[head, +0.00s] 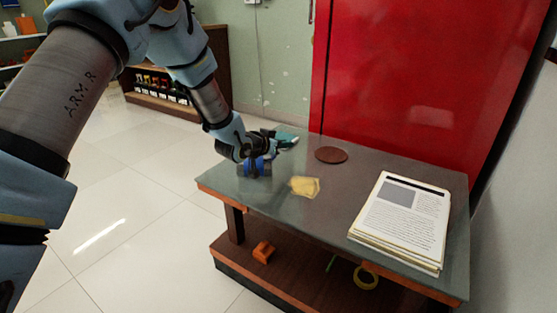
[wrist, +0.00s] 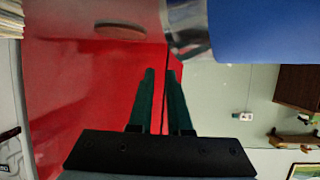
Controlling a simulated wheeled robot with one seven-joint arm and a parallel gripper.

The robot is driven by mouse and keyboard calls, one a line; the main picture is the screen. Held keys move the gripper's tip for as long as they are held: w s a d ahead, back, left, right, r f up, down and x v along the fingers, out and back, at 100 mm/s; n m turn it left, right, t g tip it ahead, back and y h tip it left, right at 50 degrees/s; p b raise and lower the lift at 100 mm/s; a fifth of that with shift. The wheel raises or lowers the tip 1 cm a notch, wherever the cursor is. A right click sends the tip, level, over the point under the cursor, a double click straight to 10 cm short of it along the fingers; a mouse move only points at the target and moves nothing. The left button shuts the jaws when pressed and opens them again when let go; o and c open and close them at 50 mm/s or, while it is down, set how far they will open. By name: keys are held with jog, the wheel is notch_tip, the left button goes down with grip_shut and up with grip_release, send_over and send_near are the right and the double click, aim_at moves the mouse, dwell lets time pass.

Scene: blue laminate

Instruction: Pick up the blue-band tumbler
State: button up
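The blue-band tumbler (head: 257,166) is at the far left part of the grey tabletop, directly below my wrist and partly hidden by it. In the wrist view, its blue surface (wrist: 265,30) fills the upper right, very close to the camera, with a shiny metallic part to its left. I cannot tell whether it is upright. My gripper (head: 290,140) points rightward over the table with its green fingers past the tumbler. In the wrist view, the fingers (wrist: 160,75) have a narrow gap with nothing between them; the tumbler is outside them.
A brown round coaster (head: 331,155), a crumpled yellow cloth (head: 304,187) and a paper stack (head: 400,220) lie on the grey table (head: 335,205). A red cabinet (head: 420,80) stands behind it. An orange object (head: 263,251) and yellow tape ring (head: 366,279) are on the lower shelf.

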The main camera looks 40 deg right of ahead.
jog(key=shift+o, duration=1.4)
jog(key=shift+w+d+f, duration=0.1)
jog(key=shift+w, duration=0.05)
jog(key=shift+o, duration=0.8)
jog(key=o, duration=0.8)
jog(key=shift+s+d, duration=0.1)
jog(key=shift+s, duration=0.45)
jog(key=shift+o, duration=0.2)
